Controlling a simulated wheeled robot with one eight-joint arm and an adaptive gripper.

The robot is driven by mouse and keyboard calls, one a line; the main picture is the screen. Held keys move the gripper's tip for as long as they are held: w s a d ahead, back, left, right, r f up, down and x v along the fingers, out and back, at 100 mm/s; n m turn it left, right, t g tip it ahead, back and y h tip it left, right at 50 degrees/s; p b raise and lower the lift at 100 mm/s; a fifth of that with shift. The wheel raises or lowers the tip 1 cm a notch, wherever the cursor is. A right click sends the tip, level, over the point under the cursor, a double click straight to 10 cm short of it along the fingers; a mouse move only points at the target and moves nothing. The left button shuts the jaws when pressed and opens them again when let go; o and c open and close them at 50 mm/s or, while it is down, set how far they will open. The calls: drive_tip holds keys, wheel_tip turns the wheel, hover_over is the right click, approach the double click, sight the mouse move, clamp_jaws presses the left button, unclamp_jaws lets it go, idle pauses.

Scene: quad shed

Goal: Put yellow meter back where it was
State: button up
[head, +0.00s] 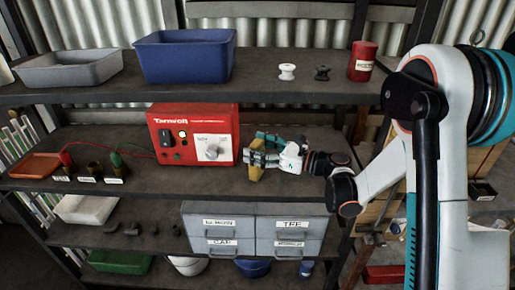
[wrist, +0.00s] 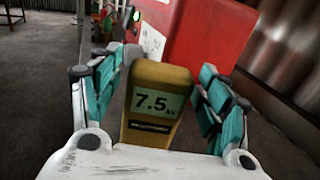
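The yellow meter (head: 257,174) is on the middle shelf, just right of the red Tarnvolt box. In the wrist view the meter (wrist: 158,88) is close up, its display reading 7.5. My gripper (head: 262,158) reaches in from the right at the meter. In the wrist view, the teal finger pads of my gripper (wrist: 162,95) lie on both sides of the meter. A narrow gap shows between the meter and the right pads, so the gripper looks open around it. The meter's lower part is hidden by my gripper's palm.
The red Tarnvolt box (head: 193,135) stands close by on the left; it also shows in the wrist view (wrist: 212,40). The upper shelf (head: 130,90) is close overhead. Grey drawers (head: 254,229) stand below.

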drive_tip(key=shift+r, duration=0.25)
drive_tip(key=p+v, duration=0.2)
drive_tip(key=v, duration=0.5)
drive_tip(key=shift+s+d, duration=0.15)
drive_tip(key=shift+d, duration=0.05)
drive_tip(key=shift+f, duration=0.1)
idle(1.1)
